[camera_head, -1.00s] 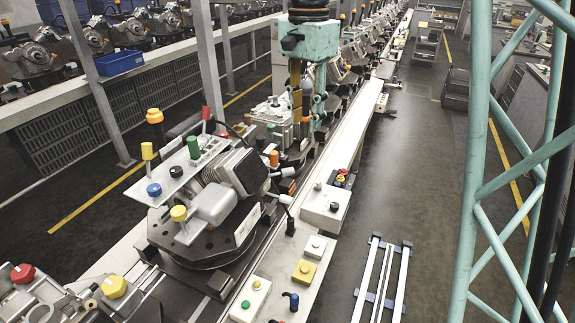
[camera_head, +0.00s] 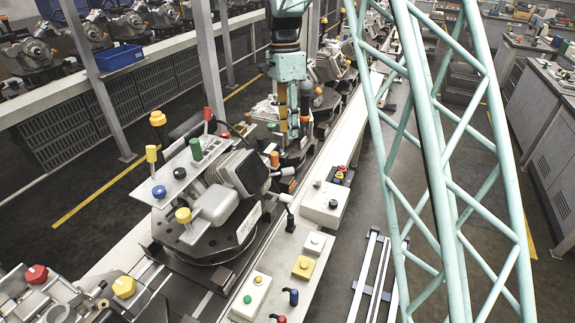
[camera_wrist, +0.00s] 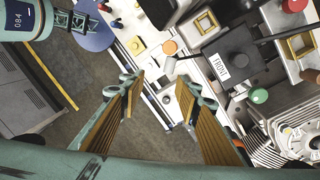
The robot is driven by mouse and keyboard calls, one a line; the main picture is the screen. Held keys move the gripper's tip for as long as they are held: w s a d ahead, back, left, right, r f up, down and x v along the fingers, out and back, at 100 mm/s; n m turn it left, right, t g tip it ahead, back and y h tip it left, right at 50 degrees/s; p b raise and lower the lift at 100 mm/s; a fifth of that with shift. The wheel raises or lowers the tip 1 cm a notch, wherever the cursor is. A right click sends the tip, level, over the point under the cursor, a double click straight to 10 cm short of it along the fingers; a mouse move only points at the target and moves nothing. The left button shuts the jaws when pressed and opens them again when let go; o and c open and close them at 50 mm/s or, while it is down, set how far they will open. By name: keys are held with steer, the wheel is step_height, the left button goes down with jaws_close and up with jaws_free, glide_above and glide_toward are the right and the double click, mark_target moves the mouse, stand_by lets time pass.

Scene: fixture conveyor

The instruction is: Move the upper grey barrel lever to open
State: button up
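My gripper (camera_head: 293,130) points down over the fixture behind the nearest one on the line. In the wrist view my gripper (camera_wrist: 158,84) has its two fingers spread wide, with nothing between them. The gripper hides part of the fixture in the head view.
The nearest fixture (camera_head: 208,245) carries red (camera_head: 207,114), green (camera_head: 196,148) and yellow (camera_head: 151,154) handles. A button box (camera_head: 325,204) stands on the conveyor's right ledge. A steel post (camera_head: 212,75) rises left of my gripper. The aisle floor lies to the right.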

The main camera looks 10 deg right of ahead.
mark_target(281, 173)
steer(key=shift+m, duration=0.6)
steer(key=w+f, duration=0.1)
steer(key=w+f+p, duration=0.1)
steer(key=f, duration=0.1)
steer(key=shift+w+a+f, duration=0.25)
steer(key=shift+w+a, duration=0.1)
steer(key=shift+w, duration=0.05)
steer(key=shift+s+d+f+p, duration=0.1)
steer(key=shift+s+f+p, duration=0.25)
steer(key=shift+f, duration=1.9)
steer(key=shift+s+d+f+p, duration=0.15)
steer(key=shift+s+f, duration=0.4)
steer(key=shift+f, duration=1.7)
steer(key=shift+s+a+f+p, duration=0.1)
steer(key=shift+s+f+p, duration=0.3)
steer(key=shift+f, duration=1.85)
jaws_close()
